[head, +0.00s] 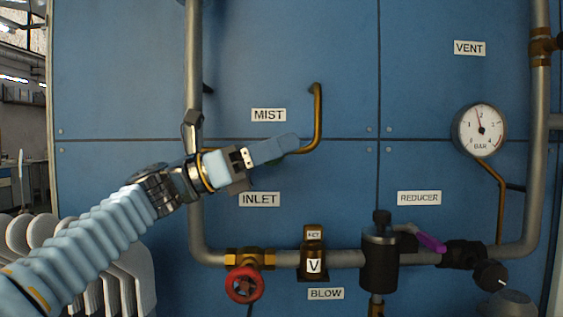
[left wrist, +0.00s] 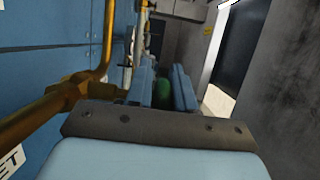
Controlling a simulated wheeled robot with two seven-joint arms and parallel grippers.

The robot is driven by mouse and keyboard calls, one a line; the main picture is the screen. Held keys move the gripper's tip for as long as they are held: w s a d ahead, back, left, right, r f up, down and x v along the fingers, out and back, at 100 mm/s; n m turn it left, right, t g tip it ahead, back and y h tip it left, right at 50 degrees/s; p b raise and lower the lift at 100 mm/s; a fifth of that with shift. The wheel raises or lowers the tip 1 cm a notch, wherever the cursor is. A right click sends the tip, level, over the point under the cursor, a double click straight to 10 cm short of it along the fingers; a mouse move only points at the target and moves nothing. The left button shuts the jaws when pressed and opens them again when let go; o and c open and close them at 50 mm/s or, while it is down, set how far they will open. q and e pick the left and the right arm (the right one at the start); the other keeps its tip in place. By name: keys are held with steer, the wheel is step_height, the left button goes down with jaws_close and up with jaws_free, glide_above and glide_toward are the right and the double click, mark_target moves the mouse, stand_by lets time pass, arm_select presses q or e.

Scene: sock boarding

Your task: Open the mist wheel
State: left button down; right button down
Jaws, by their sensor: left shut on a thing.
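My left gripper (head: 285,148) reaches in from the left below the MIST label (head: 268,115) and is shut on the mist wheel. In the left wrist view, the green mist wheel (left wrist: 164,93) shows between the two blue fingers of the left gripper (left wrist: 163,82). In the head view the gripper covers nearly all of the wheel, so how far it is turned cannot be told. My right gripper is not in view.
A thin brass pipe (head: 318,118) bends up just right of the fingertips. A grey vertical pipe (head: 194,70) stands behind my left wrist. Below are a red wheel (head: 244,285), a black reducer body (head: 380,260) and a purple lever (head: 432,242). A pressure gauge (head: 480,131) is at right.

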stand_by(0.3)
arm_select(q)
steer(key=c, duration=1.1)
jaws_free()
steer(key=shift+o, duration=0.2)
steer(key=shift+r, duration=0.3)
step_height(320, 180, up, 3)
steer(key=shift+r+p, duration=0.1)
steer(key=shift+p, duration=1.1)
steer(key=s+r, duration=0.9)
steer(key=s, duration=0.5)
